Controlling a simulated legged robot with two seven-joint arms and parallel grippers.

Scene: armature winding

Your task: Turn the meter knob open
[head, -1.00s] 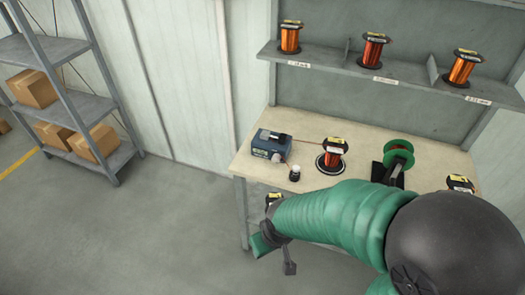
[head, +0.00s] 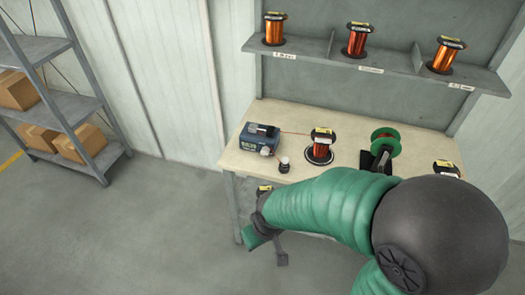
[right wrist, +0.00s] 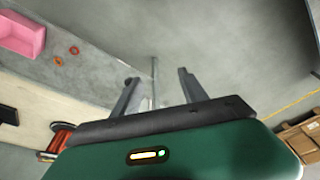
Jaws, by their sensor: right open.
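The meter, a blue box (head: 259,139) with a dark top, sits on the left part of the workbench in the head view. A small pale round part (head: 266,152), probably its knob, shows low on its front right; its setting is too small to read. An orange wire runs from the meter to a copper spool (head: 322,145) on a round base. My right gripper (head: 280,259) is below and in front of the bench's front edge, apart from the meter. In the right wrist view its two fingers (right wrist: 158,84) are spread, with nothing between them. My left gripper is out of view.
A small black-and-white item (head: 284,166) stands close in front of the meter. A green spool (head: 385,142) is farther right on the bench (head: 240,165). Copper spools line the upper shelf (head: 395,75). A rack with cartons (head: 80,144) stands left. Floor between is clear.

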